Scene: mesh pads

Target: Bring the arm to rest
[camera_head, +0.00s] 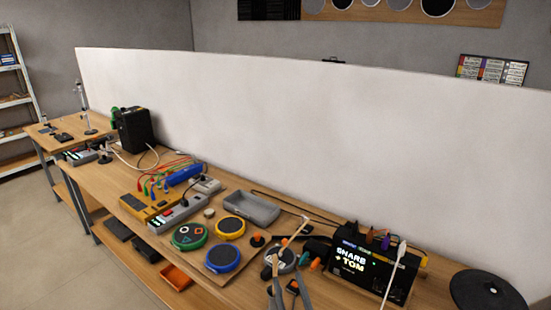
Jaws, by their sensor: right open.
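My right gripper (286,281) shows at the bottom edge, a little right of the middle of the head view. Its two grey fingers stand apart, and I see nothing held between them. It appears just in front of a round pad with a pale face (287,262), low over the workbench (180,273); I cannot tell the exact height. The rest of the right arm is out of view. My left gripper does not show.
A green pad (188,237), yellow pad (230,228) and blue pad (223,258) lie left of the gripper. A grey tray (250,208) sits behind. A black box with a lit display (365,266) and black disc (487,292) stand right. A white partition (300,130) backs the bench.

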